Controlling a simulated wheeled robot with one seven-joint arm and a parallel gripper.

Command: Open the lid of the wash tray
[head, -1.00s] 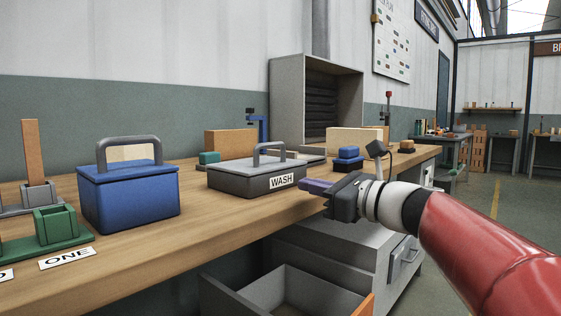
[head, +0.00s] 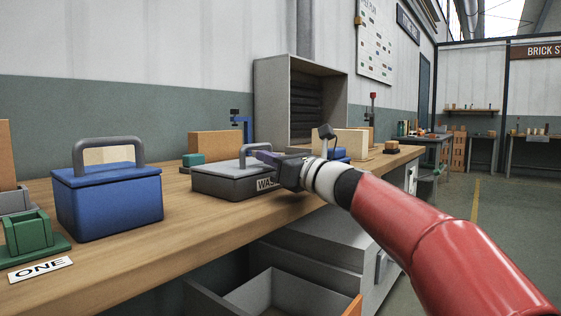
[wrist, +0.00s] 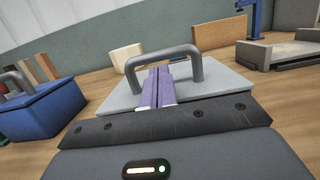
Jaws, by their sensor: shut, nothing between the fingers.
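The grey wash tray (head: 222,187) stands on the wooden bench, its lid (wrist: 205,88) on and lying flat. A dark grey arched handle (head: 257,148) rises from the lid; it also shows in the wrist view (wrist: 163,56). My gripper (head: 266,157) is shut and empty, with its purple fingers together. In the wrist view, the fingertips (wrist: 158,70) are just in front of or under the handle's bar, within the arch. I cannot tell whether they touch it. My gripper hides part of the WASH label (head: 266,184) and the tray's right end.
Wooden blocks (head: 209,145) and a grey open cabinet (head: 270,100) stand behind. An open drawer (head: 280,292) juts out below the bench.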

